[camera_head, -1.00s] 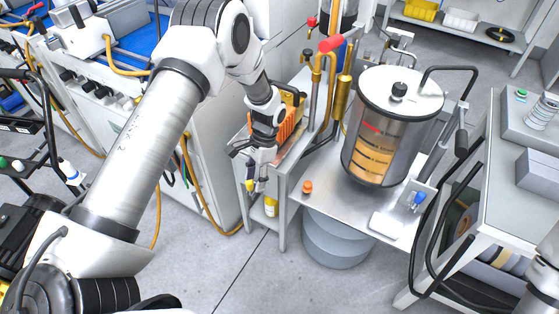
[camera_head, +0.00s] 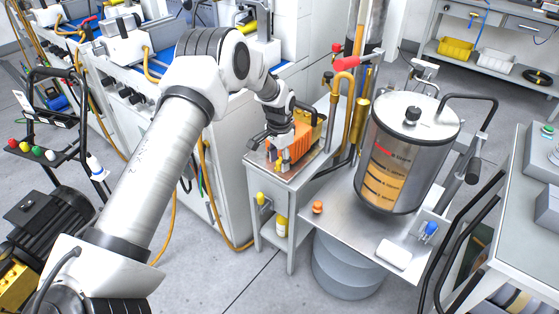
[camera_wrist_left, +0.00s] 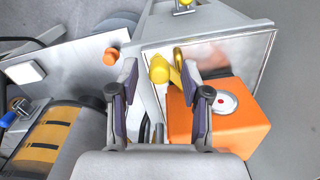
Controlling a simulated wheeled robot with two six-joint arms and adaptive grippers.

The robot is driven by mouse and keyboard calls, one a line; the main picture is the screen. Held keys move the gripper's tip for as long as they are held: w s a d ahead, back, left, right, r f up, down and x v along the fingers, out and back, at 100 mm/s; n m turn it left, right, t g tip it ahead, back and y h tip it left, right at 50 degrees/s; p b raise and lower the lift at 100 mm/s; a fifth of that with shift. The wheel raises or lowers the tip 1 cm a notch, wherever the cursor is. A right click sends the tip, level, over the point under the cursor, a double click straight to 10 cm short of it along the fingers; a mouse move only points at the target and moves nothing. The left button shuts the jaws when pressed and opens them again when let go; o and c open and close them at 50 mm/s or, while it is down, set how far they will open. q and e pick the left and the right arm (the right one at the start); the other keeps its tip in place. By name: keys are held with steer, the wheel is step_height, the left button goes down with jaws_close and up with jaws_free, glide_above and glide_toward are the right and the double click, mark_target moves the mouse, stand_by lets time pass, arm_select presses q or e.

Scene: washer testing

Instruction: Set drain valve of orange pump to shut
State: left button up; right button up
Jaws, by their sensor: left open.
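The orange pump (camera_head: 302,140) sits on a metal tray on a small stand in the head view. In the left wrist view its orange body (camera_wrist_left: 222,128) has a red button on a pale disc. A yellow valve-like fitting with a rounded knob (camera_wrist_left: 159,68) and a narrow lever (camera_wrist_left: 179,60) projects from the pump's side. My left gripper (camera_head: 279,163) is over the tray at the pump's near side. Contact cannot be told. My right gripper is not in view.
An orange knob (camera_head: 317,207) is on that plate. Brass pipes with a red handle (camera_head: 325,63) rise behind. A yellow fitting (camera_head: 262,198) protrudes from the stand's front.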

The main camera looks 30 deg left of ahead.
arm_select(q)
steer(key=shift+f, duration=0.15)
jaws_close()
steer(key=shift+d, duration=0.15)
steer(key=shift+w+d+n+p, duration=0.15)
steer(key=shift+n+p, duration=0.3)
steer(key=shift+n, duration=0.25)
steer(key=shift+w+d+n+p, duration=0.15)
steer(key=shift+n+p, duration=0.3)
steer(key=shift+n, duration=0.25)
steer(key=n, duration=0.1)
steer(key=n+p, duration=0.1)
steer(key=shift+w+d+n, duration=0.25)
steer(key=shift+d+n, duration=0.05)
steer(key=shift+d, duration=0.05)
steer(key=n, duration=0.1)
steer(key=w+n, duration=0.1)
steer(key=shift+d+n, duration=0.25)
steer(key=shift+n, duration=0.05)
steer(key=shift+w+d+n, duration=0.1)
steer(key=shift+w+n, duration=0.2)
steer(key=shift+n, duration=0.6)
steer(key=shift+w+d+n, duration=0.1)
steer(key=shift+w+n, duration=0.15)
steer(key=shift+n, duration=0.65)
